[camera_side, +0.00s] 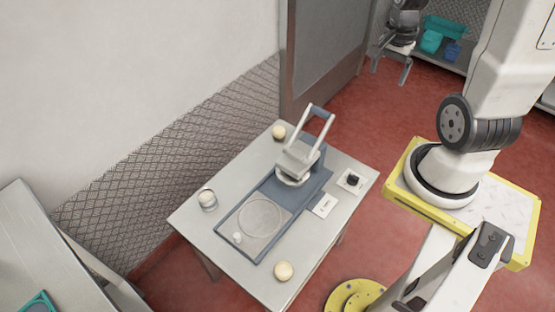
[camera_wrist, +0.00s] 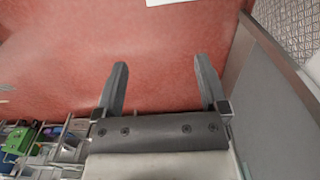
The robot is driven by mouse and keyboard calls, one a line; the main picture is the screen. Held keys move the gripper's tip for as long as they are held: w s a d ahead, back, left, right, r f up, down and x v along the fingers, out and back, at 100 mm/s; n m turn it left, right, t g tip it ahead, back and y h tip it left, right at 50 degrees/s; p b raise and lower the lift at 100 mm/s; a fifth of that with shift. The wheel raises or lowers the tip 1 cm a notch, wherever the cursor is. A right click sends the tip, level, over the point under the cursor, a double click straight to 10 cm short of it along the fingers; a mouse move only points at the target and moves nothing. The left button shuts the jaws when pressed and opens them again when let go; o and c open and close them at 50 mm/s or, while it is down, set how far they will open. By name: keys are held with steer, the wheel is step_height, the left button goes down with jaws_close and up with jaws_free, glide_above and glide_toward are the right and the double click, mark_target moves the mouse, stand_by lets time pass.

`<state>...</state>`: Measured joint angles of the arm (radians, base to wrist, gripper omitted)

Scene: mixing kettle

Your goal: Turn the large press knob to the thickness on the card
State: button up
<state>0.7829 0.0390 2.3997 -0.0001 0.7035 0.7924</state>
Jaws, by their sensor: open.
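The press (camera_side: 297,158) stands on a blue-grey base on the small table, with its handle raised. A black knob (camera_side: 353,180) sits on a white plate at the table's right corner, beside the press. A white card (camera_side: 325,204) lies at the table's right edge, left of the knob; its marking is too small to read. My gripper (camera_side: 394,66) is high up at the back, above the floor, well away from the table. In the wrist view my gripper (camera_wrist: 160,80) is open with nothing between its fingers.
Pale dough-like balls (camera_side: 283,271) sit near the table's corners, one in a small glass (camera_side: 208,199). A flat round plate (camera_side: 259,215) and a small white piece (camera_side: 238,238) are on the base's front part. A grey panel (camera_side: 325,50) stands behind the table. Shelves (camera_wrist: 50,145) show in the wrist view.

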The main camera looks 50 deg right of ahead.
glide_above(354, 176)
step_height(354, 176, down, 34)
steer(key=shift+r, duration=0.1)
stand_by(0.4)
steer(key=shift+f, duration=3.95)
jaws_close()
